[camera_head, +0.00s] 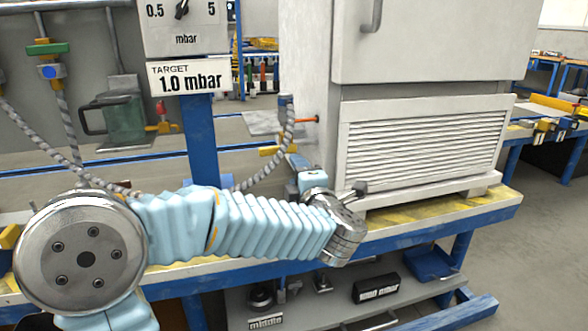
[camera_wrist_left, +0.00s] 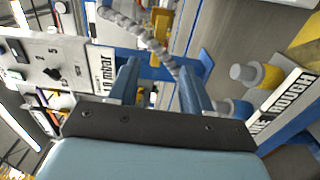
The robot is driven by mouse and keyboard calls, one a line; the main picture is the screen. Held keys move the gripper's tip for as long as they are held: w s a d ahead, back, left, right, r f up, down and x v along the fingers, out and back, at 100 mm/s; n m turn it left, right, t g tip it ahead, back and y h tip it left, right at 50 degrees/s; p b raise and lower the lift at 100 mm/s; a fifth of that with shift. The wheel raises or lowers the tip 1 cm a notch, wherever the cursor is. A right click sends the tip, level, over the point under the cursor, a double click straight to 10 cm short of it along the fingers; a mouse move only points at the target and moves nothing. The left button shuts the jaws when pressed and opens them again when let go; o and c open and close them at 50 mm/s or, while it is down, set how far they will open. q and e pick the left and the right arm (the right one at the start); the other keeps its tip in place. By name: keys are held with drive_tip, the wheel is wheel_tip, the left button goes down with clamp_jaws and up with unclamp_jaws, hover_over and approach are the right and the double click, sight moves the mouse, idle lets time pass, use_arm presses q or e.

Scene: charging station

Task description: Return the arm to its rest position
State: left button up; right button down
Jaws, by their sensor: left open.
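My left arm (camera_head: 265,225), in a light blue sleeve, reaches in from the left in front of the bench. Its metal wrist (camera_head: 335,228) is near the middle of the head view. The left gripper (camera_head: 298,165) is mostly hidden behind the wrist. In the left wrist view the gripper (camera_wrist_left: 158,78) has its two blue fingers spread apart with nothing held between them. A braided hose (camera_wrist_left: 135,30) and a yellow part show beyond the fingertips. The right arm and gripper are not in view.
The white cabinet (camera_head: 425,150) stands on the blue-framed bench (camera_head: 440,228) just right of my wrist. A gauge with a "TARGET 1.0 mbar" sign (camera_head: 190,78) stands behind the arm. Braided hoses (camera_head: 285,150) hang nearby. A lower shelf (camera_head: 330,305) holds small items. Floor at right is clear.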

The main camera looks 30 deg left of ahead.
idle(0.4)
use_arm(q)
drive_tip(key=w+d+f+m+t+h+p, duration=0.1)
drive_tip(key=w+d+f+m+h+p, duration=0.1)
drive_tip(key=w+d+f+m+h, duration=0.45)
drive_tip(key=w+d+f+m+t+h+p, duration=0.1)
drive_tip(key=f+m, duration=0.3)
drive_tip(key=f, duration=0.5)
drive_tip(key=s+d+f+m+g+h+p, duration=0.1)
drive_tip(key=d+f+m+g+h, duration=0.15)
drive_tip(key=f, duration=0.45)
drive_tip(key=s+d+f+m+g+h+p, duration=0.1)
drive_tip(key=s+d+f+m+h, duration=0.2)
drive_tip(key=f, duration=0.4)
drive_tip(key=s+d+f+m+g+h+p, duration=0.1)
drive_tip(key=s+d+f+m+g, duration=0.3)
drive_tip(key=s+f, duration=0.5)
drive_tip(key=s+d+f+m+g+h+p, duration=0.1)
drive_tip(key=s+d+f+m+g+h, duration=0.2)
drive_tip(key=s, duration=1)
wheel_tip(320, 180, down, 6)
drive_tip(key=d+m+g, duration=0.2)
drive_tip(key=shift+s+d+r+m+h, duration=0.15)
drive_tip(key=shift+s+d+m+h, duration=0.05)
drive_tip(key=shift+s+m+h, duration=0.2)
